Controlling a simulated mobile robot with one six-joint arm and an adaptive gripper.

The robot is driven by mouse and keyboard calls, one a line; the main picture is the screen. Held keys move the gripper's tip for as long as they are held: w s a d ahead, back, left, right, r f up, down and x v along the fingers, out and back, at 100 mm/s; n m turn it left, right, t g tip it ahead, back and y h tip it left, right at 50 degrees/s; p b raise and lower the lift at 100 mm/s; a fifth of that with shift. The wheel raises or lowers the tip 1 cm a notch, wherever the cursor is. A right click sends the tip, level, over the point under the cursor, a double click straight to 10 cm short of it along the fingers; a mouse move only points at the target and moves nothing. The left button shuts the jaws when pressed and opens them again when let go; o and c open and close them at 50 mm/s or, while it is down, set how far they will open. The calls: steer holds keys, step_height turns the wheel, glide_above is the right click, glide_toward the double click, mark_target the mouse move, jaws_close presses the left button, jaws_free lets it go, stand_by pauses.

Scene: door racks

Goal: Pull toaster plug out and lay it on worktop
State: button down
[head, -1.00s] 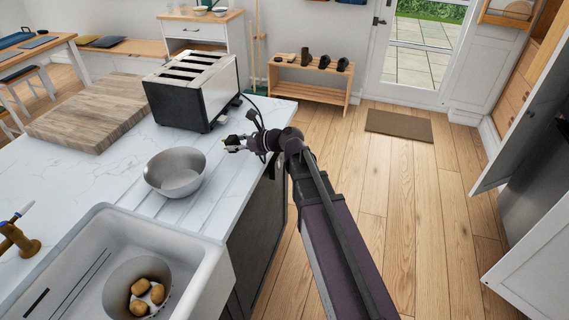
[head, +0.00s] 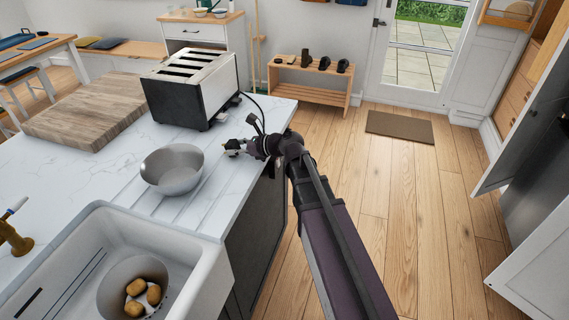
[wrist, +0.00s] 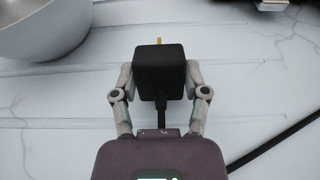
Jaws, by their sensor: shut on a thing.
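The toaster plug (wrist: 160,70) is a black block with a brass pin pointing away from me in the wrist view. My gripper (wrist: 160,80) is shut on its two sides. The plug's cord runs back under the gripper and shows again at the lower right. In the head view my gripper (head: 236,148) is low over the right edge of the white marble worktop (head: 110,165). I cannot tell whether the plug touches the worktop. The black and silver toaster (head: 195,88) stands upright on the worktop beyond my gripper.
A grey metal bowl (head: 172,170) stands left of my gripper, close by. It also shows in the wrist view (wrist: 60,25). A white sink (head: 190,285) holds a container with potatoes (head: 146,292). A wooden board (head: 85,112) lies left of the toaster. Worktop between the bowl and toaster is clear.

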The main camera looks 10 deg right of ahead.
mark_target(236, 146)
steer(key=shift+f, duration=0.3)
jaws_free()
steer(key=shift+r, duration=0.15)
step_height(236, 146, up, 4)
steer(key=p, duration=0.4)
steer(key=shift+s+d+f+t+y+b, duration=0.1)
steer(key=shift+s+d+t+y+b, duration=0.65)
steer(key=shift+d, duration=2.5)
steer(key=shift+s+d+f+g+y+b, duration=0.2)
steer(key=shift+s+d+b, duration=1.15)
steer(key=shift+d, duration=1.85)
steer(key=shift+s+d+t+y+b, duration=0.45)
steer(key=shift+s+d+b, duration=0.6)
steer(key=shift+d, duration=2.2)
